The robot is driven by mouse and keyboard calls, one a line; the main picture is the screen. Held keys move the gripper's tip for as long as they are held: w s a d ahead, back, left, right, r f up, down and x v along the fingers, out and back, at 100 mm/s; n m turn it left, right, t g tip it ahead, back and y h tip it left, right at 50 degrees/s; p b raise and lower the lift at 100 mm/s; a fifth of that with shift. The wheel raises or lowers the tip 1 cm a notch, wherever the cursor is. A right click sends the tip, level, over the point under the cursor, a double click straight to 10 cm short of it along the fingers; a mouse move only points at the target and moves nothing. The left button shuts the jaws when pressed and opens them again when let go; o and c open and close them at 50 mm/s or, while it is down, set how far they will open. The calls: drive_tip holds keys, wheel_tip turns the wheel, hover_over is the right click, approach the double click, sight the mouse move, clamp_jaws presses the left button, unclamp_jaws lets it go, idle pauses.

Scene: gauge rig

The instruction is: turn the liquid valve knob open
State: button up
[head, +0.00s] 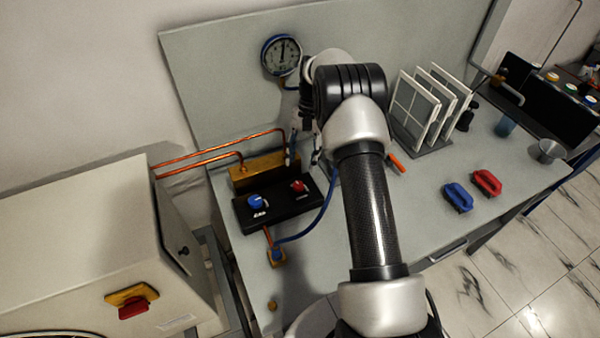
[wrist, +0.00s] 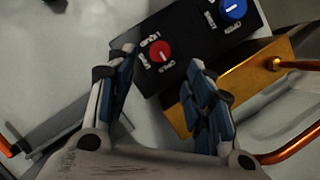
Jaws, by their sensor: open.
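The liquid valve knob is the red knob (head: 298,186) on the right of the black valve block (head: 270,212) in the head view. In the wrist view the red knob (wrist: 160,51) has a white pointer line and printed words beside it, one reading like "liquid". My gripper (wrist: 160,56) is open, with its blue-padded fingers apart. The knob appears between the two fingertips in that view, and no contact shows. How far the tips are above the knob is hard to tell. In the head view my arm partly hides the gripper.
A blue knob (head: 256,202) sits left of the red one on the same block. A brass block (head: 258,170) with copper pipes (head: 210,154) stands behind. A blue hose (head: 318,222) curves past the right side. A pressure gauge (head: 281,55) is on the back panel.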

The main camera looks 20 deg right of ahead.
drive_tip(key=shift+v, duration=2.1)
drive_tip(key=s+a+r+n+t+h, duration=0.1)
drive_tip(key=s+a+r, duration=0.25)
drive_tip(key=r, duration=0.35)
drive_tip(key=s+a+r+n+t+h, duration=0.1)
drive_tip(key=s+a+r+n+t, duration=0.15)
drive_tip(key=s+r, duration=0.4)
drive_tip(key=s+a+r+n, duration=0.1)
drive_tip(key=s+a+r, duration=0.25)
drive_tip(key=r, duration=0.45)
drive_tip(key=s+a+n+t, duration=0.2)
drive_tip(key=s, duration=0.7)
drive_tip(key=s+a+f+n+t+h, duration=0.1)
drive_tip(key=s+a+n+t, duration=0.1)
drive_tip(key=s, duration=0.8)
drive_tip(key=shift+s+a+f, duration=0.2)
drive_tip(key=shift+a, duration=0.1)
